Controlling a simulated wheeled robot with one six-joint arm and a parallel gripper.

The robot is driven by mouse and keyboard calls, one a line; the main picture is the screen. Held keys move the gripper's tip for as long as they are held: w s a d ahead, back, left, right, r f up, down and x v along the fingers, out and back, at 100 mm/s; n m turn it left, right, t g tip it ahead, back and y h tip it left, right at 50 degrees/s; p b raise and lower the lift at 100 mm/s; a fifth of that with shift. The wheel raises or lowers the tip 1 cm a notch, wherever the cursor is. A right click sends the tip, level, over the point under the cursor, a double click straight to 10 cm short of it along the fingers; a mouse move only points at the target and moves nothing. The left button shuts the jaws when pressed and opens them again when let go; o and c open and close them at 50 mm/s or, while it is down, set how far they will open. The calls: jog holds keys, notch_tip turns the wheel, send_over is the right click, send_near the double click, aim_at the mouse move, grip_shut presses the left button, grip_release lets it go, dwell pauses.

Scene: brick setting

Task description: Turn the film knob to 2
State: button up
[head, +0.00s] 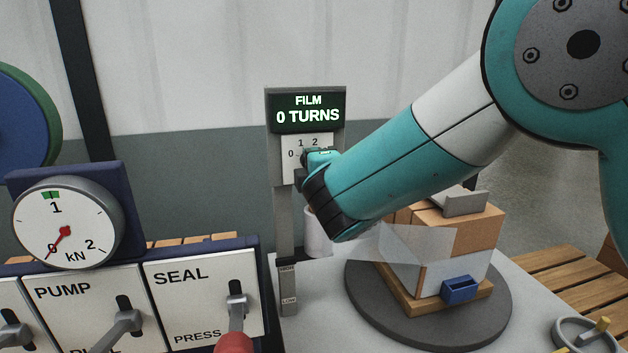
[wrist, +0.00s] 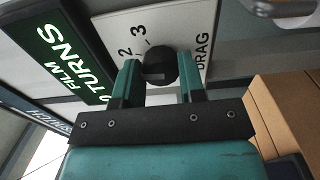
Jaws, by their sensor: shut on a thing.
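The film knob (wrist: 158,67) is a small black knob on a white dial plate (wrist: 192,40) marked with numbers and DRAG. In the wrist view it sits between the two teal fingers of my gripper (wrist: 158,82), which is shut on it. The 2 and 3 show beside the knob; I cannot tell which number it points to. In the head view my gripper (head: 318,160) covers the knob and the lower right of the dial plate (head: 291,145), where 0, 1 and 2 show. The display (head: 307,110) above reads FILM 0 TURNS.
A brick pack (head: 465,225) with film stands on a round grey turntable (head: 360,305), right of the post and under my arm. A panel with PUMP and SEAL levers (head: 237,303) and a kN gauge (head: 67,222) stands at the left.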

jog(key=shift+f+m+b, duration=0.15)
jog(key=shift+m+b, duration=1.35)
jog(key=shift+d, duration=0.1)
jog(key=o, duration=0.9)
jog(key=shift+o, duration=0.2)
jog(key=shift+s, duration=0.1)
jog(key=b+v, duration=0.5)
jog(key=v, duration=1.2)
jog(key=shift+s+d, duration=0.1)
jog(key=shift+s, duration=0.05)
